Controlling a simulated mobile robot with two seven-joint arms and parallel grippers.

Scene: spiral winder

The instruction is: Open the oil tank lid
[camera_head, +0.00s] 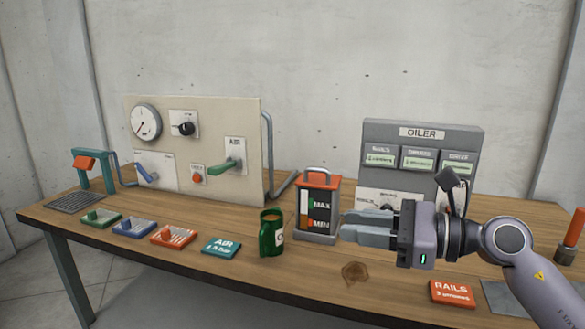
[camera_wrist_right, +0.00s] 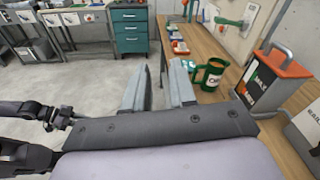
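The oil tank (camera_head: 318,222) is a grey-framed box with a MAX and MIN gauge on its front, standing on the bench. Its orange lid (camera_head: 318,180) lies flat on top, shut, with a grey handle (camera_head: 318,170). In the right wrist view the tank (camera_wrist_right: 262,88) and its lid (camera_wrist_right: 284,62) are at the right. My right gripper (camera_head: 345,225) is just right of the tank, below lid height, pointing left. Its two fingers (camera_wrist_right: 162,66) are apart with nothing between them.
A green mug (camera_head: 271,233) stands left of the tank, near the front. The grey OILER panel (camera_head: 420,135) is behind my right gripper. A RAILS card (camera_head: 452,293) lies front right, and an AIR card (camera_head: 221,245) and several coloured plates lie left. A gauge panel (camera_head: 225,120) stands behind.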

